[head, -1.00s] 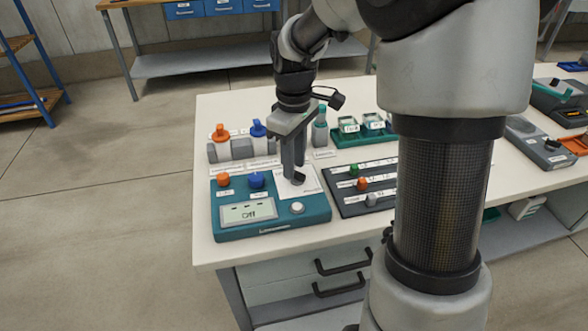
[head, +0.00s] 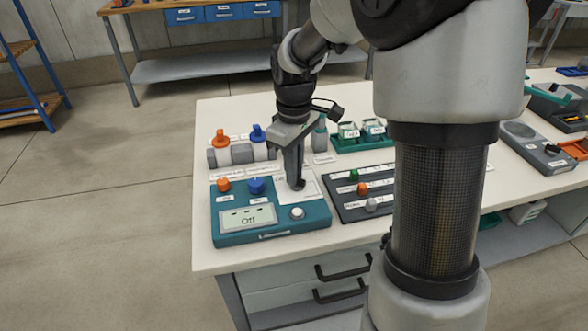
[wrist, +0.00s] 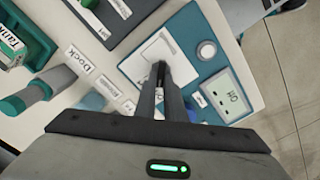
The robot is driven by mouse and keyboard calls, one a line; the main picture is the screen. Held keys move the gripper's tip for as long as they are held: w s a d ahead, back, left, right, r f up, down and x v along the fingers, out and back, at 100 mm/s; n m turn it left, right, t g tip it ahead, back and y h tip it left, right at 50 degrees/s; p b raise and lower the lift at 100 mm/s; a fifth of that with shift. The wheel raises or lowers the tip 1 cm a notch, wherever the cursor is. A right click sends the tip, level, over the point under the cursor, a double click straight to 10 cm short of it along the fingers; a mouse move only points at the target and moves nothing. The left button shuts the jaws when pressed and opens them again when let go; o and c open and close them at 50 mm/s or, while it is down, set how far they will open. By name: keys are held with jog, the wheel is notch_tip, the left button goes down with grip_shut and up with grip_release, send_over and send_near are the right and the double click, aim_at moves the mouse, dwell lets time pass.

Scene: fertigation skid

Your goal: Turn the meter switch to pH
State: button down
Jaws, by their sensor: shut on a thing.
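The teal meter (head: 240,236) lies on the bench with a screen (head: 248,215) reading "Off"; the screen also shows in the wrist view (wrist: 228,97). A white label plate (head: 311,184) is at its back right. My gripper (head: 297,186) points down at this plate and is shut on the dark meter switch, which the fingers mostly hide. In the wrist view my gripper (wrist: 160,72) covers the switch, and the plate (wrist: 182,62) shows around it. The pointer and plate lettering cannot be read.
An orange knob (head: 223,185), a blue knob (head: 256,186) and a white button (head: 297,213) sit on the meter close to my fingers. Capped orange and blue valves (head: 220,142) stand behind. A dark panel with coloured knobs (head: 362,188) lies to the right.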

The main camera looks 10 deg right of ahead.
jog(key=shift+r, duration=0.1)
jog(key=m+p, duration=0.1)
jog(key=m, duration=0.2)
jog(key=m+p, duration=0.2)
jog(key=m, duration=0.1)
jog(key=shift+w+d, duration=0.1)
jog(key=shift+d, duration=0.1)
jog(key=m+p, duration=0.2)
jog(key=m, duration=0.3)
jog(key=shift+d, duration=0.2)
jog(key=shift+m, duration=0.3)
jog(key=c, duration=1.8)
grip_release()
jog(key=shift+c, duration=0.2)
notch_tip(320, 180, up, 17)
jog(key=p, duration=0.4)
jog(key=shift+r, duration=0.15)
